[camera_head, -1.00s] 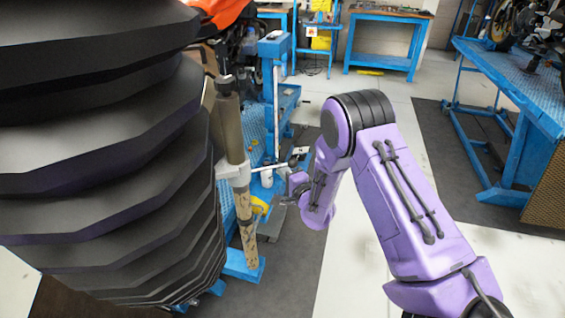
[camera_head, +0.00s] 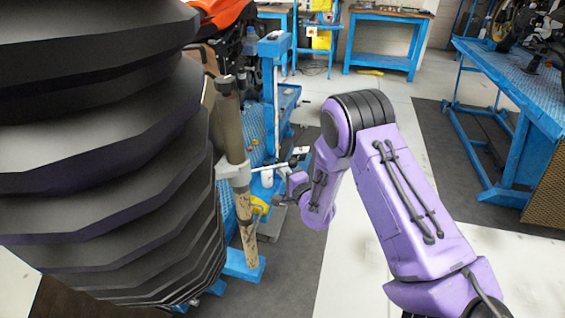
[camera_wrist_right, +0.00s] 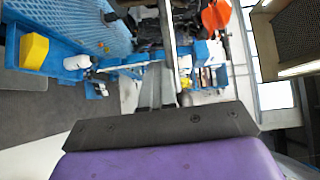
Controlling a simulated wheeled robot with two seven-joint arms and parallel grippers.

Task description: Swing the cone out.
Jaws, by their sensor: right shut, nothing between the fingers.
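A large black ribbed body (camera_head: 100,150) of stacked rings fills the left side of the head view, very near the camera. I cannot tell for sure whether it is the cone or a hose leading to it. Beside it stands a brown upright post (camera_head: 229,130) with a grey clamp (camera_head: 234,171). A thin light rod (camera_head: 268,166) runs right from the clamp to a dark knob. My right gripper (camera_head: 295,182) is shut and empty, close to the rod's knob end. Contact cannot be told. It also shows in the wrist view (camera_wrist_right: 164,80). My left gripper is out of view.
A blue lift platform (camera_head: 257,118) with an orange motorcycle (camera_head: 222,14) lies behind the post. A yellow object (camera_head: 259,205) is low beside it. A blue workbench (camera_head: 388,32) stands at the back and a blue lift table (camera_head: 520,95) at right. The floor between is clear.

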